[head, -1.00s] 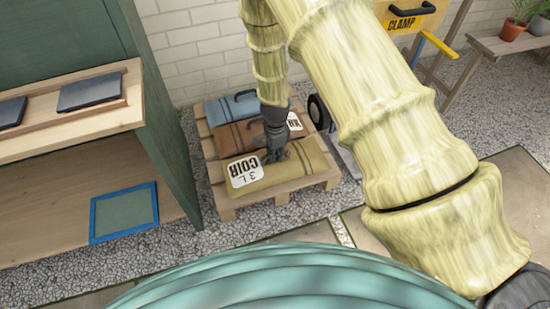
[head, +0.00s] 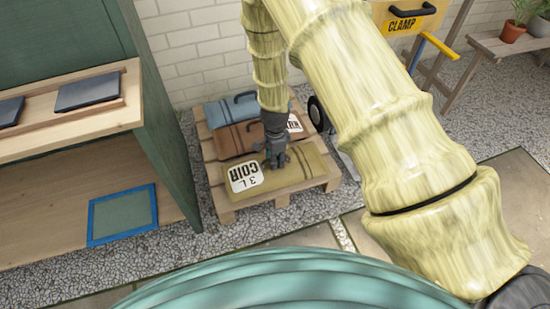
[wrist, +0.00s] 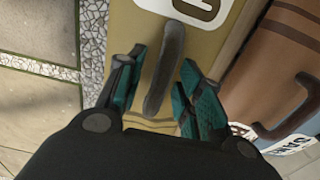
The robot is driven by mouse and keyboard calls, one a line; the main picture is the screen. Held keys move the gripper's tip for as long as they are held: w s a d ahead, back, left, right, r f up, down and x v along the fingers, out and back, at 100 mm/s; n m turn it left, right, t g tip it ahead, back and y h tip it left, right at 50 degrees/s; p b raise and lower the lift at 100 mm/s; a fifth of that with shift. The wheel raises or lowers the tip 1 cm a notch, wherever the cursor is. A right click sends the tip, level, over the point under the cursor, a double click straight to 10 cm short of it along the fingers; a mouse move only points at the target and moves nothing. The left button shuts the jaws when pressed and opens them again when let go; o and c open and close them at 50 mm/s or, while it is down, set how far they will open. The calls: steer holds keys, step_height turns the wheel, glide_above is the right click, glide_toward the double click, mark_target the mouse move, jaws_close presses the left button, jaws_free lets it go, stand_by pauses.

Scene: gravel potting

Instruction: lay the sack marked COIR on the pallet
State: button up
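The olive sack marked COIR (head: 292,181) lies flat on the front part of the wooden pallet (head: 226,213), its white label at the left end. In the wrist view the sack (wrist: 120,40) carries a dark handle (wrist: 164,75). My gripper (head: 276,163) is down at the top of this sack. In the wrist view my gripper (wrist: 163,60) has its fingers spread on both sides of the handle, with gaps visible. The underside of the sack is hidden.
A brown sack (head: 232,142) and a blue sack (head: 222,112) lie behind on the same pallet. A green cabinet (head: 165,150) with a wooden shelf stands at left, with a blue-framed panel (head: 122,212) low inside. A yellow CLAMP box (head: 405,22) is at back right.

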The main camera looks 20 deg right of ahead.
steer(key=shift+r, duration=0.1)
step_height(320, 180, up, 12)
steer(key=p, duration=0.6)
steer(key=s+d+f+n+h, duration=0.1)
steer(key=s+d+f+n, duration=0.1)
steer(key=s+f+n, duration=0.3)
steer(key=s+d+f, duration=0.2)
steer(key=s, duration=0.5)
steer(key=s+d+f+n+h, duration=0.1)
steer(key=s+d+f+n, duration=0.1)
steer(key=s+f+n, duration=0.3)
steer(key=s+a+n+y, duration=0.1)
steer(key=s+n, duration=0.2)
steer(key=s, duration=0.6)
steer(key=s+a+f+n+y, duration=0.1)
steer(key=s+n, duration=0.3)
steer(key=s, duration=0.6)
steer(key=shift+s+a+f, duration=0.2)
steer(key=shift+a+f, duration=0.05)
steer(key=shift+a, duration=0.05)
